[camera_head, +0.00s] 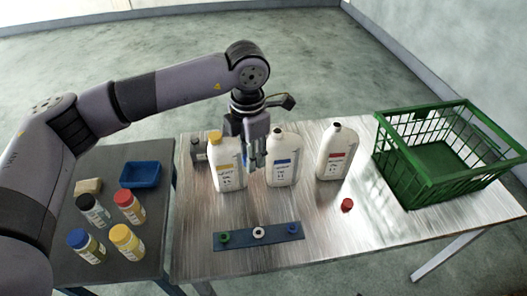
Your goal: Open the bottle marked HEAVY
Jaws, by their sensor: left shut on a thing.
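The white bottle with a yellow label (226,172) stands upright at the left of the metal table, and its label seems to read HEAVY. A yellow cap (215,135) is on its neck. My left gripper (258,163) points down between this bottle and the middle one, in front of the first bottle's right edge. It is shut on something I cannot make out. The middle white bottle with a blue label (281,165) and the right one with a red label (336,158) are uncapped, with dark mouths. My right gripper is not in view.
A red cap (347,204) lies on the table. A dark blue bar (240,239) with coloured rings lies at the front. A green crate (460,177) stands at right. The dark side table (130,269) holds several small bottles and a blue tray (141,174).

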